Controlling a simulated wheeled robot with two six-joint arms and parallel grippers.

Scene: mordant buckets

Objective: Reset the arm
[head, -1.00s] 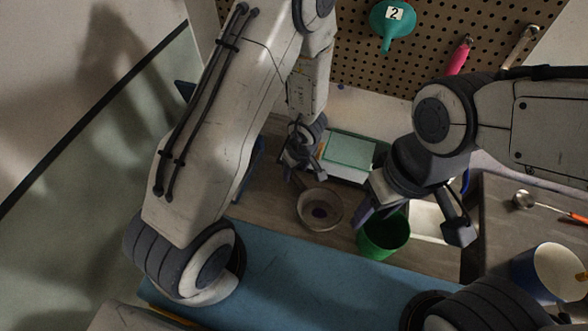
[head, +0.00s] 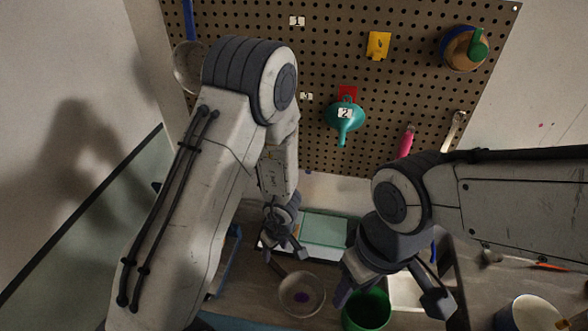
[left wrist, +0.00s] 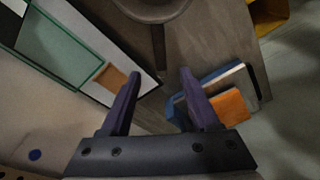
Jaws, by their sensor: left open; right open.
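My left gripper (head: 285,256) is open and empty, behind a round brownish bowl (head: 302,293) with a purple spot inside. In the left wrist view, its two purple fingers (left wrist: 161,75) stand apart with bare wood between them. The bowl's rim (left wrist: 152,14) and a dark handle (left wrist: 158,48) show there, the handle pointing toward the fingers without visible contact. My right gripper (head: 390,300) is open, its fingers spread above and around the area of a green bucket (head: 367,312). Whether it touches the bucket cannot be told.
A pale green-topped box (head: 325,229) sits behind the bowl. A pegboard (head: 375,110) carries a teal funnel (head: 344,115) and a pink-handled tool (head: 406,142). A white-lined bucket (head: 530,318) stands front right. Books or blocks (left wrist: 228,103) lie right of my left fingers.

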